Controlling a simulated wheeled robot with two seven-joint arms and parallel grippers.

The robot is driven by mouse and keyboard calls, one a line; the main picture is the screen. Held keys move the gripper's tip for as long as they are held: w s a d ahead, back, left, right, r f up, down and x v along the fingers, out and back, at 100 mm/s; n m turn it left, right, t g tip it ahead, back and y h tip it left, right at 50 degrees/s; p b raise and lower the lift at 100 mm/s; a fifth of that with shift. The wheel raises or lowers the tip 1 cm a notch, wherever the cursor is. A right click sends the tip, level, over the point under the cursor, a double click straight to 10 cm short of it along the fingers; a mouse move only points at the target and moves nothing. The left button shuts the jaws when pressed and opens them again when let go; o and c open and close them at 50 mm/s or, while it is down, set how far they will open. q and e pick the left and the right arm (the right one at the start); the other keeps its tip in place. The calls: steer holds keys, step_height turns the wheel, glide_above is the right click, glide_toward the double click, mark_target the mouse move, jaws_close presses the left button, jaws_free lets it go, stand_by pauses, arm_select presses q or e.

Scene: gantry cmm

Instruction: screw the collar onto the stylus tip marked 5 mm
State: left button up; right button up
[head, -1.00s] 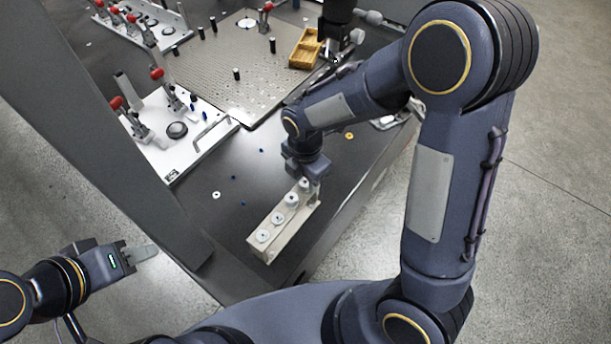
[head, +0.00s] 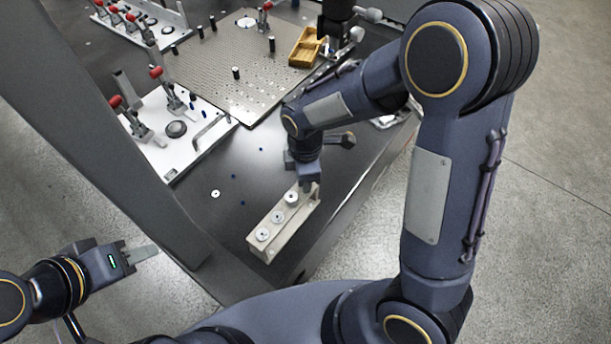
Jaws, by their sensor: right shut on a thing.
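A pale grey rack (head: 283,234) stands on the dark table near its front edge. Three round silver tops show along it, the nearest (head: 262,235) at its front end; I cannot read any size marks. My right gripper (head: 308,186) points down at the rack's far end. It is shut on the collar, which its fingers mostly hide, along with the rack position under them. I cannot tell how the collar sits on the stylus tip below. My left gripper (head: 142,254) is off the table at lower left, level and apart from everything; its finger gap is not clear.
A white ring (head: 215,194) and several small blue pins lie on the table left of the rack. A white plate with red-handled clamps (head: 165,135), a perforated plate (head: 245,75) and a yellow tray (head: 306,48) stand further back. A grey beam (head: 110,150) crosses at left.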

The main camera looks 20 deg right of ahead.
steer(key=o, duration=1)
steer(key=shift+w, duration=0.1)
steer(key=shift+r, duration=0.15)
step_height(320, 180, up, 8)
steer(key=shift+f, duration=0.2)
steer(key=s+d+r+m+t+y, duration=0.2)
steer(key=s+d+r+m, duration=0.1)
steer(key=s+m, duration=0.5)
steer(key=s+d+r+m+t+y, duration=0.1)
steer(key=s+d+r+m+t, duration=0.2)
steer(key=s+d+m, duration=0.3)
steer(key=s+r+m, duration=0.1)
steer(key=s+m, duration=0.1)
steer(key=m, duration=0.2)
steer(key=shift+s+r+m+t+y, duration=0.3)
steer(key=shift+s+y, duration=0.1)
